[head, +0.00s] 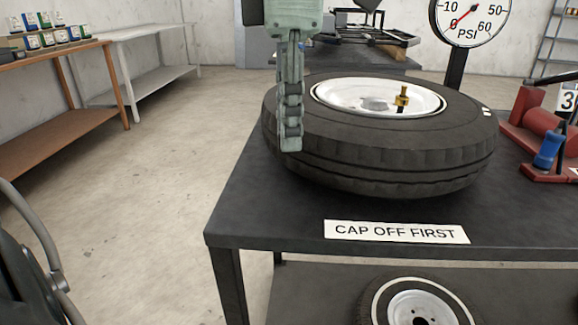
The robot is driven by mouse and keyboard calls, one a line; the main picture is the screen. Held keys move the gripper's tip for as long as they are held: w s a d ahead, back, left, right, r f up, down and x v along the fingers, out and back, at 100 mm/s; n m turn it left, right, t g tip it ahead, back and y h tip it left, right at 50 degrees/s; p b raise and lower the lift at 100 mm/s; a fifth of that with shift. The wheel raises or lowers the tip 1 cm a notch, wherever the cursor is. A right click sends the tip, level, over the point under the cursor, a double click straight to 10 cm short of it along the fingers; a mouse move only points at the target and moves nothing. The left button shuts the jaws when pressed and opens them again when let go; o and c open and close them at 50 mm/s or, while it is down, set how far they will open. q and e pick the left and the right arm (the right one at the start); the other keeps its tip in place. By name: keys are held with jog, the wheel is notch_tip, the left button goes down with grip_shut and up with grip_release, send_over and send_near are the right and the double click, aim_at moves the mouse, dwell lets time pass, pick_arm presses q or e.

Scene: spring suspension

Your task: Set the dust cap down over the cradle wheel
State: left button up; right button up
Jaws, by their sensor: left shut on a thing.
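The wheel (420,150), a black tyre around a white rim (330,98), lies flat on the dark bench. A brass valve fitting (402,96) stands upright at the rim's right side, clear of my gripper. My left gripper (290,140) points straight down in front of the tyre's left part and covers some of it. Its fingers look shut, seen edge-on. They hide what they hold, which I take to be the dust cap; its shape does not show. I cannot tell the gap between fingertips and tyre. My right gripper is not in view.
The dark bench (235,215) bears a "CAP OFF FIRST" label (397,232) at its front. A PSI gauge (470,20) stands behind the wheel. A red tool with a blue handle (549,150) is at right. Another wheel (420,305) is on the lower shelf.

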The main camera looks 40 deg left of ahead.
pick_arm(q)
notch_tip(320, 180, up, 6)
jog(key=shift+f, duration=0.1)
jog(key=shift+r+p, duration=1.65)
jog(key=shift+p, duration=0.05)
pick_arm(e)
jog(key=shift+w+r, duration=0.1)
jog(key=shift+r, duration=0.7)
pick_arm(q)
jog(key=shift+w, duration=0.15)
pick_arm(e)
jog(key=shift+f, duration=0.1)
